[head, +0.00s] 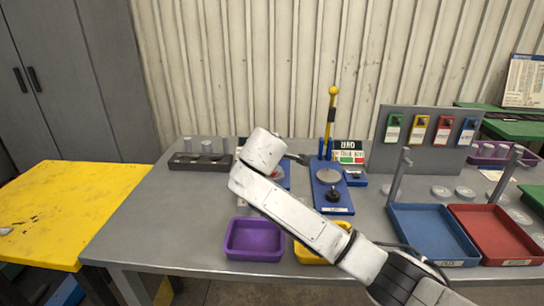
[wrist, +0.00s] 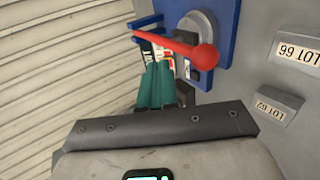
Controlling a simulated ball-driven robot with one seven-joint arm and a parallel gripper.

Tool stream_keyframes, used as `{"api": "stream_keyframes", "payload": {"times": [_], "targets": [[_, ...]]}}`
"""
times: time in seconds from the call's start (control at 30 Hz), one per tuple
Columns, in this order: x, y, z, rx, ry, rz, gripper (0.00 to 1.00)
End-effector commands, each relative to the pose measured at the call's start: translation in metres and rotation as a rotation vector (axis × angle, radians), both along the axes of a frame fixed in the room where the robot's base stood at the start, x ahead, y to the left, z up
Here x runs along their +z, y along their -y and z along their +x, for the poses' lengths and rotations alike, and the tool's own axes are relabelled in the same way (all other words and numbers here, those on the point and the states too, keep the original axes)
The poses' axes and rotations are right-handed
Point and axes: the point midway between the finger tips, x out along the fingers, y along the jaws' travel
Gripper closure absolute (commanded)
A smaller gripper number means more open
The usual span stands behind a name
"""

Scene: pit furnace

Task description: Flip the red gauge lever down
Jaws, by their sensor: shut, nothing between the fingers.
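The red gauge lever (wrist: 204,56) shows in the wrist view as a red bar with a ball at its right end. It crosses in front of a round grey hub on a blue gauge body (wrist: 222,22). My gripper (wrist: 157,66) is shut and empty, its teal fingers together. The fingertips point toward the lever's rod, close to it in the picture; I cannot tell whether they touch. In the head view my arm hides the lever, and the gripper end (head: 303,158) is over the table near the blue press.
A blue press (head: 335,209) with a yellow-knobbed handle stands right of my gripper. Purple (head: 232,255), yellow, blue (head: 395,222) and red (head: 533,250) trays line the front. A dark block (head: 200,165) sits back left. Lot labels (wrist: 298,50) show in the wrist view.

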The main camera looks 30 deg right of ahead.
Motion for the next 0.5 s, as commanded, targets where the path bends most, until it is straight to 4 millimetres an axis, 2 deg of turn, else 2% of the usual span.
{"api": "stream_keyframes", "payload": {"times": [0.3, 0.5], "targets": [[0.035, -0.033, -0.046, 0.005, 0.011, 0.001, 1.00], [0.048, -0.046, -0.066, 0.004, 0.011, -0.002, 1.00]]}}
